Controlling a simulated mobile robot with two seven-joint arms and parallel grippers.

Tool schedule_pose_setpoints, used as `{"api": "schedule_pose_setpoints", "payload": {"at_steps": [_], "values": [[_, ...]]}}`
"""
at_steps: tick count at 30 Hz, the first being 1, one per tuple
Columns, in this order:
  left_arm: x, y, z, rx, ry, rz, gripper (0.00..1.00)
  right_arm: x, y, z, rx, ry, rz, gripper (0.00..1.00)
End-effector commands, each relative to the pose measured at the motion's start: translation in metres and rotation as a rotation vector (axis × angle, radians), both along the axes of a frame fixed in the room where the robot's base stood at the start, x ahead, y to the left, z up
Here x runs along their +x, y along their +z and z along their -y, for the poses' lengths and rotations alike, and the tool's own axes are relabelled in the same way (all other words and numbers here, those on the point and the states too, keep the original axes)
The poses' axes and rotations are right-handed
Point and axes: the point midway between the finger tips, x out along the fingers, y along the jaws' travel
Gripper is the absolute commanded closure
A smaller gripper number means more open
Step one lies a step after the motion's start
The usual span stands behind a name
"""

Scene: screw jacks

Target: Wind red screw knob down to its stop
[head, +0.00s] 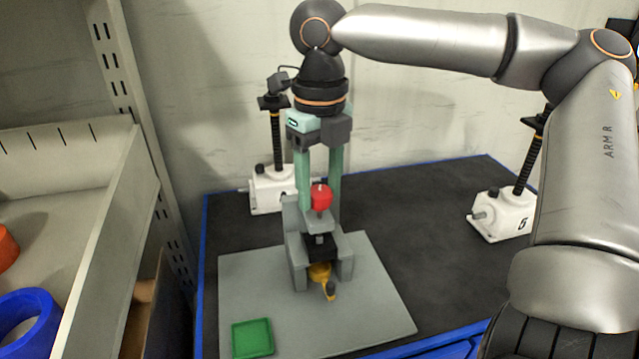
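The red screw knob (321,197) sits on top of a grey stand (296,247) with a dark block and a yellow part (319,272) low at its front. My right gripper (321,205) comes down from above, its two green fingers apart on the left and right of the red knob. Whether the fingers touch the knob or only stand around it, I cannot tell. The screw below the knob is mostly hidden by the stand. My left gripper is not in view.
The stand is on a grey plate (380,310) with a green tray (252,338) at its front left. White screw jacks stand behind left (267,190) and at right (503,214). A shelf (95,270) with a blue ring (40,312) is at left. The dark mat between is clear.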

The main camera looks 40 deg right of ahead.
Motion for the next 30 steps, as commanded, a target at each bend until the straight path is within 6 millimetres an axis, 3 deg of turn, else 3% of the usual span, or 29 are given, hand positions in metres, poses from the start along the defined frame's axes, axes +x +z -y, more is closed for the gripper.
{"api": "schedule_pose_setpoints", "payload": {"at_steps": [2, 14, 30], "values": [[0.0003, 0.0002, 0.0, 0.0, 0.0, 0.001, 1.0, 0.0001, 0.0003, 0.0, 0.0, 0.0, 0.001, 0.55], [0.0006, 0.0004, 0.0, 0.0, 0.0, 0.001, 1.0, 0.0002, 0.0006, 0.0001, -0.001, 0.0, 0.001, 1.0], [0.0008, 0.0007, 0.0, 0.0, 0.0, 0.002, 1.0, 0.0004, 0.0013, 0.0001, -0.003, -0.105, 0.002, 1.0]]}}
